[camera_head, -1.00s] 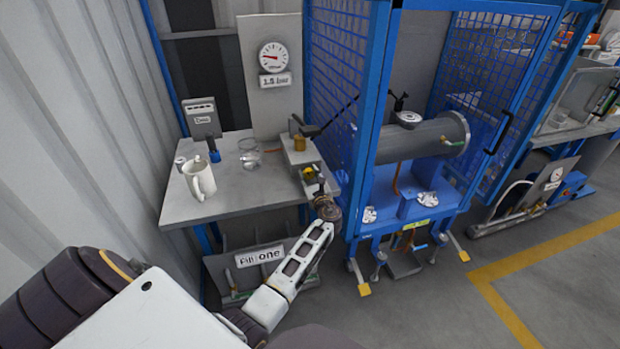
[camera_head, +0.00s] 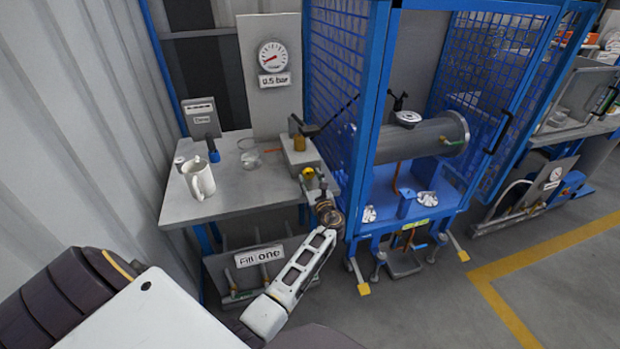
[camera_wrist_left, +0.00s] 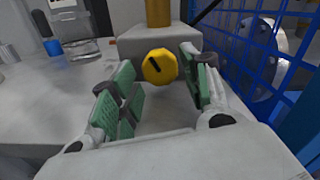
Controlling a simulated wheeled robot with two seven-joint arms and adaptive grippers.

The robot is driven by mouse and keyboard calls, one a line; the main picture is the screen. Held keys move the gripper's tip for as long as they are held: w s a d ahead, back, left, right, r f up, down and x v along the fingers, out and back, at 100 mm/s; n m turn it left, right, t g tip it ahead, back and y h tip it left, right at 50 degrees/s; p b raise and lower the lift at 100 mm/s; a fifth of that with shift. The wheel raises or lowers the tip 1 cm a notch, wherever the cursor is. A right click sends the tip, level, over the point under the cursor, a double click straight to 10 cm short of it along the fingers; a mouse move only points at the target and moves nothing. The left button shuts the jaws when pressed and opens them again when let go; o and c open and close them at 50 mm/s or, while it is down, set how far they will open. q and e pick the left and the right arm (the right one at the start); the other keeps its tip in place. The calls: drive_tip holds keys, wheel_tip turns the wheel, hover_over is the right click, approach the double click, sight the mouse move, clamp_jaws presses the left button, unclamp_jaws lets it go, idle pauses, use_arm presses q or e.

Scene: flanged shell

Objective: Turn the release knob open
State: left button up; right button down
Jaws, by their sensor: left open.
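The yellow release knob (camera_wrist_left: 159,67) sits on the front of a grey block (camera_wrist_left: 128,45) in the left wrist view, with a dark slanted mark on its face. It also shows small in the head view (camera_head: 308,172). My left gripper (camera_wrist_left: 152,82) is open, its green-padded fingers on either side of the knob with gaps visible. In the head view my left gripper (camera_head: 318,190) is at the bench's right end, just in front of the knob. The pressure gauge (camera_head: 273,56) has a sign below it reading 0.5 bar (camera_head: 274,80). My right gripper is not seen.
The blue mesh cage (camera_head: 335,70) with a grey cylinder (camera_head: 425,138) stands close right of the gripper.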

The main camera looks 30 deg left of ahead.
use_arm(q)
drive_tip(key=v, duration=0.9)
drive_tip(key=shift+s, duration=0.15)
drive_tip(key=shift+d, duration=0.1)
